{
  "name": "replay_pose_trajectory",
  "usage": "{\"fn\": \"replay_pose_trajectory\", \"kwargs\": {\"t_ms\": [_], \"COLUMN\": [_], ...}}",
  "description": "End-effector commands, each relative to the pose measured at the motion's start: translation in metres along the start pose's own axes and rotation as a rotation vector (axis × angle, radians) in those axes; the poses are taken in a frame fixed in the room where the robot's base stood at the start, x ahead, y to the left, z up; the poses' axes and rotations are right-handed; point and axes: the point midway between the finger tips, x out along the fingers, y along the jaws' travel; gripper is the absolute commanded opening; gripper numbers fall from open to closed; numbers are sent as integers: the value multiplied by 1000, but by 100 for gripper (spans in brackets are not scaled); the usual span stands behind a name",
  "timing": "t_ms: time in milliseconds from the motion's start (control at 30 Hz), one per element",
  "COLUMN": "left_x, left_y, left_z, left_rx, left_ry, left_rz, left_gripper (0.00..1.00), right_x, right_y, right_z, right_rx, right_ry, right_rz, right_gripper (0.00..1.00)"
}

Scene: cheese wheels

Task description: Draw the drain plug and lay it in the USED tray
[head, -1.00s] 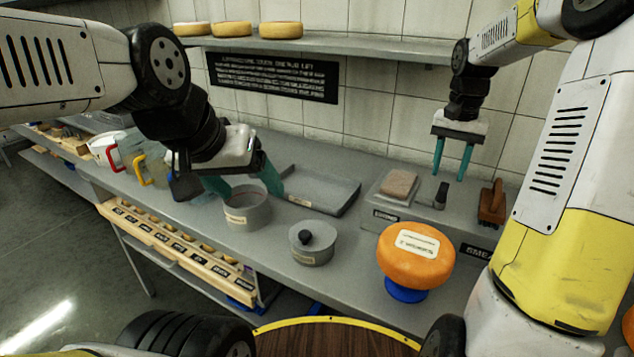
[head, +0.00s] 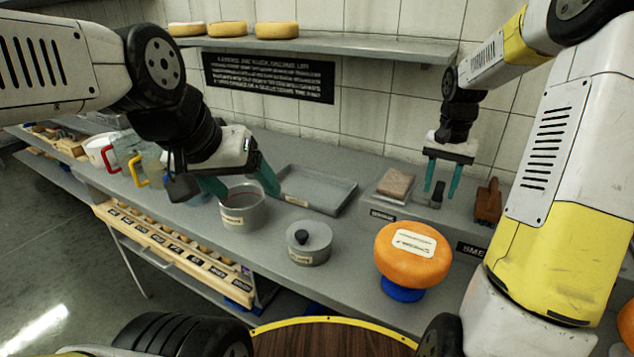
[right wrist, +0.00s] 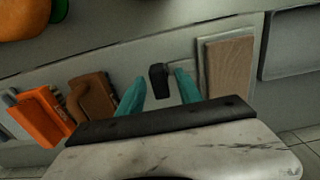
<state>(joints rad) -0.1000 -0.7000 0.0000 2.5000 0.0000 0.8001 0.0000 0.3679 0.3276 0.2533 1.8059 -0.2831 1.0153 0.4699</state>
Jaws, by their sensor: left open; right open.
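A small dark knobbed piece, which looks like the drain plug (head: 437,193), stands upright on the grey ledge at the right. My right gripper (head: 441,194) is open above it, pointing down. In the right wrist view the black knob (right wrist: 158,82) shows between the spread teal fingers, with gaps on both sides. A flat grey tray (head: 318,191) with a small unreadable label lies near the wall; I cannot confirm it is the USED tray. My left gripper (head: 249,193) is open at the rim of a grey pot (head: 243,218); contact is unclear.
A pinkish-brown block (head: 395,183) sits left of the plug, and a brown-handled tool (head: 488,201) right of it. A lidded grey pot (head: 309,247) and an orange cheese wheel (head: 412,256) on a blue stand are nearer. Jugs (head: 150,165) stand left. Bench between tray and lidded pot is clear.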

Motion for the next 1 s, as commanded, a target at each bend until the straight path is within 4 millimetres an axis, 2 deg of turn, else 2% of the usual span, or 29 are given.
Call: {"fn": "replay_pose_trajectory", "kwargs": {"t_ms": [67, 200, 267, 567, 1000], "left_x": [0, 0, 0, 0, 0], "left_y": [0, 0, 0, 0, 0], "left_z": [0, 0, 0, 0, 0], "left_rx": [0, 0, 0, 0, 0], "left_ry": [0, 0, 0, 0, 0], "left_rz": [0, 0, 0, 0, 0], "left_gripper": [76, 76, 76, 76, 76], "right_x": [0, 0, 0, -2, -14], "right_y": [0, 0, 0, 0, 0], "right_z": [0, 0, 0, 0, 0], "right_rx": [1, 1, 1, 1, 1], "right_ry": [0, 0, 0, 1, 0], "right_rz": [0, 0, 0, 0, 0], "right_gripper": [38, 10, 0, 0, 0]}}
